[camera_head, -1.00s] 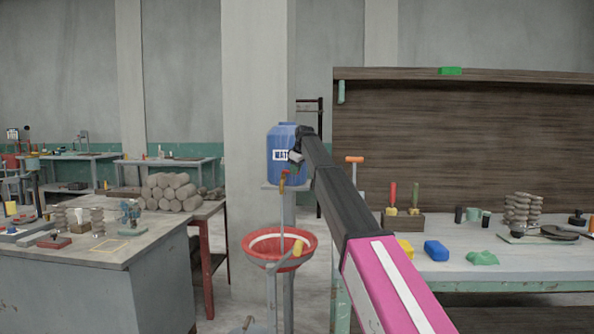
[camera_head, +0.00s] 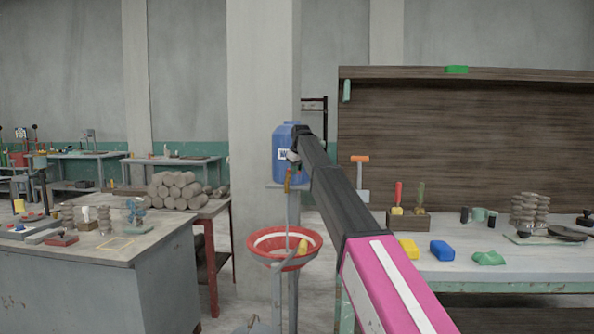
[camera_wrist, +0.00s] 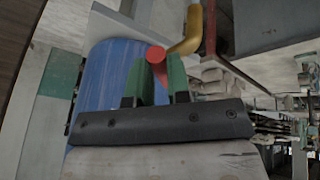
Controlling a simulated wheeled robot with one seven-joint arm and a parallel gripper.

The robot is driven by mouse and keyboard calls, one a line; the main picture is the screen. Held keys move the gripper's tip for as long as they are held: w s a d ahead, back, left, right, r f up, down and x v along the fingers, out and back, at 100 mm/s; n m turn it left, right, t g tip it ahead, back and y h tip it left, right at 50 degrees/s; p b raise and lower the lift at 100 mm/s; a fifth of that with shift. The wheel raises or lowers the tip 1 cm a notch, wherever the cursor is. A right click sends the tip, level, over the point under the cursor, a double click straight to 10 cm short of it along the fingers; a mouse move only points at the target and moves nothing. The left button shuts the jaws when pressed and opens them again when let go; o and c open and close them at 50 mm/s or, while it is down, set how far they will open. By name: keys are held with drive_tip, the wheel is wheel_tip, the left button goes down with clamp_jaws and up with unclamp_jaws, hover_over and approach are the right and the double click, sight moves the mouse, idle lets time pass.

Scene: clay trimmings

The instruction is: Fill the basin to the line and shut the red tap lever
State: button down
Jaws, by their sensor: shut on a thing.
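The basin (camera_head: 262,240) is a red bowl with a pale band inside, on a stand left of my arm. Its water level and the line cannot be told apart clearly. A thin pale stream runs down into it from below the blue water tank (camera_head: 283,140). In the wrist view, my gripper (camera_wrist: 157,78) has its green fingers on either side of the red tap lever (camera_wrist: 156,54), shut on it. The brass spout (camera_wrist: 190,35) is just beyond, and the blue tank (camera_wrist: 108,75) is behind. In the head view my gripper is small against the tank, and the lever's angle is unclear.
A yellow piece (camera_head: 303,246) is at the basin's right side. A workbench (camera_head: 520,268) with tools and coloured blocks stands at the right. A grey table (camera_head: 80,262) is at the left, with stacked clay logs (camera_head: 176,186) behind. A concrete pillar (camera_head: 262,60) rises behind the tank.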

drive_tip(key=c, duration=1.1)
unclamp_jaws()
drive_tip(key=shift+r, duration=0.1)
drive_tip(key=v, duration=1)
drive_tip(key=shift+s+r, duration=0.15)
drive_tip(key=shift+r, duration=0.15)
